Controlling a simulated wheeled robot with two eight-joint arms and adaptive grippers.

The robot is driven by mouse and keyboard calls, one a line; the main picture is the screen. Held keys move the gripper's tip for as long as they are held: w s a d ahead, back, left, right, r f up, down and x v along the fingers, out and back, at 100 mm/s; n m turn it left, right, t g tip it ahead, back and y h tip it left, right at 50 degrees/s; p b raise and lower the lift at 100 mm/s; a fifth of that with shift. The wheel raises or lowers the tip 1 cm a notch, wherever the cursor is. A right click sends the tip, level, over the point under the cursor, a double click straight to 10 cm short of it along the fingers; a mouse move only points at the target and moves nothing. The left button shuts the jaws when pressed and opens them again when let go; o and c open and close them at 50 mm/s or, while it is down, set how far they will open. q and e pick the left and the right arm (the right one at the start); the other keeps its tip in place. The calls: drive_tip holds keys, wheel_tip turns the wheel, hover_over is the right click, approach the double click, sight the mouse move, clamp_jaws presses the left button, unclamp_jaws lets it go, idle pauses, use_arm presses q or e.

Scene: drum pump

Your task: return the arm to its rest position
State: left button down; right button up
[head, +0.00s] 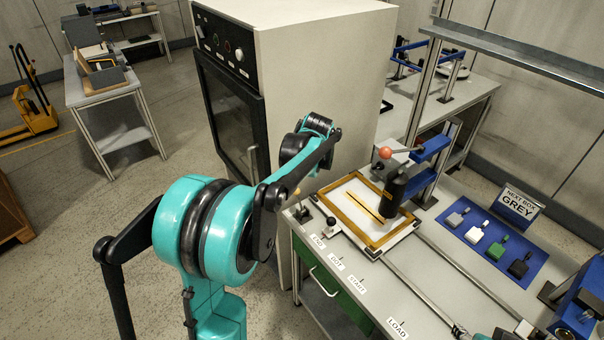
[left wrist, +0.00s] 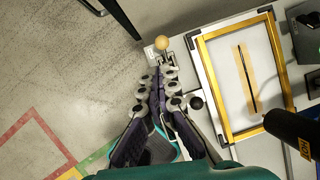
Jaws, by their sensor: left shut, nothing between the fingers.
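My left arm (head: 205,235) is teal and black and reaches up in the middle of the head view, bent at the elbow. The left gripper's fingers are not clearly seen there. In the left wrist view my left gripper (left wrist: 168,78) is shut and empty, its two fingers close together. Its tips show just below a pale yellow ball knob (left wrist: 162,43) in that picture; I cannot tell the gap in depth. A black ball knob (left wrist: 196,103) shows to the right of the fingers.
A gold frame (head: 382,242) lies on the workbench under a black tool (head: 396,195) on a blue bracket. A large cream oven (head: 310,60) stands behind my arm. A blue mat (head: 455,238) with several small blocks lies right.

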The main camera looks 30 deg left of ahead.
use_arm(q)
drive_tip(key=s+d+n+t+h+b, duration=0.2)
drive_tip(key=s+d+n+b, duration=0.2)
drive_tip(key=s+d+n, duration=0.9)
drive_tip(key=s+d+f+n+t+b, duration=0.1)
drive_tip(key=s+d+f+n, duration=0.1)
drive_tip(key=s+n, duration=0.3)
drive_tip(key=s+d+f+n+t+h+b, duration=0.1)
drive_tip(key=s+d+f+n+b, duration=0.1)
drive_tip(key=s+f+n, duration=0.3)
drive_tip(key=s+d+n, duration=0.1)
drive_tip(key=s, duration=0.1)
drive_tip(key=shift+s+n+h, duration=0.3)
drive_tip(key=shift+s, duration=0.1)
